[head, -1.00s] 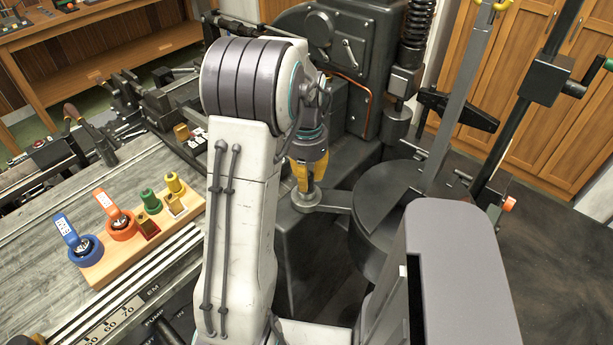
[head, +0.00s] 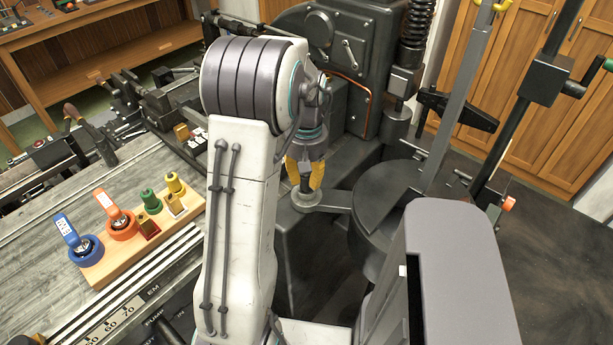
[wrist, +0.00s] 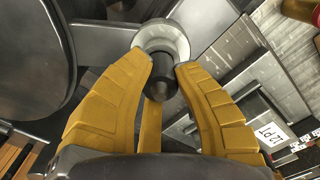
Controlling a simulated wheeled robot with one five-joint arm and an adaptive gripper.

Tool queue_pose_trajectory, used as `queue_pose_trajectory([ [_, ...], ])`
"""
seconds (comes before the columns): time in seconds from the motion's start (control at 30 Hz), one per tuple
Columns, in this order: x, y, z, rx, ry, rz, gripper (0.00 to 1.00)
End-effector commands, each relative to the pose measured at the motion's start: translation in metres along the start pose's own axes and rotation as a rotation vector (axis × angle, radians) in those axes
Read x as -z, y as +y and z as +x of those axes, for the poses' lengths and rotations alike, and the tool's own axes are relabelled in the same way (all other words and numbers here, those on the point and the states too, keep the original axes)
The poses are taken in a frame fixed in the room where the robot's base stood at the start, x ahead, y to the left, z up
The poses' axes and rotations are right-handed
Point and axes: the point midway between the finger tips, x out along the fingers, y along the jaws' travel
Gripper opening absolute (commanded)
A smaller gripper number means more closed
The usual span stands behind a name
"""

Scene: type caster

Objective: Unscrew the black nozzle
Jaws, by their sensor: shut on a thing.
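The black nozzle (wrist: 163,78) is a dark, pointed piece in the wrist view, standing between my yellow fingers in front of a round, light metal ring (wrist: 165,38). In the head view the nozzle (head: 304,184) shows as a dark piece between the fingers, just above the ring (head: 308,198) at the end of a grey arm of the machine. My gripper (head: 305,188) points down with its fingers on either side of the nozzle, shut on it. The fingertips also show in the wrist view (wrist: 168,64). The nozzle's lower end is hidden.
A wooden tray (head: 97,277) on the bench at left holds a blue-handled (head: 83,248) and an orange-handled piece (head: 121,225), plus green and brass pieces. A dark round drum (head: 390,205) stands right of the ring. The big dark machine (head: 350,50) rises behind.

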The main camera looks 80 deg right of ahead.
Motion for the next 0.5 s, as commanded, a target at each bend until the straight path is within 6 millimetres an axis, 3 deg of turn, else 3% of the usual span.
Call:
queue_pose_trajectory([
  [0.5,0.0005,0.0002,-0.0111,-0.001,0.002,0.001,0.00],
])
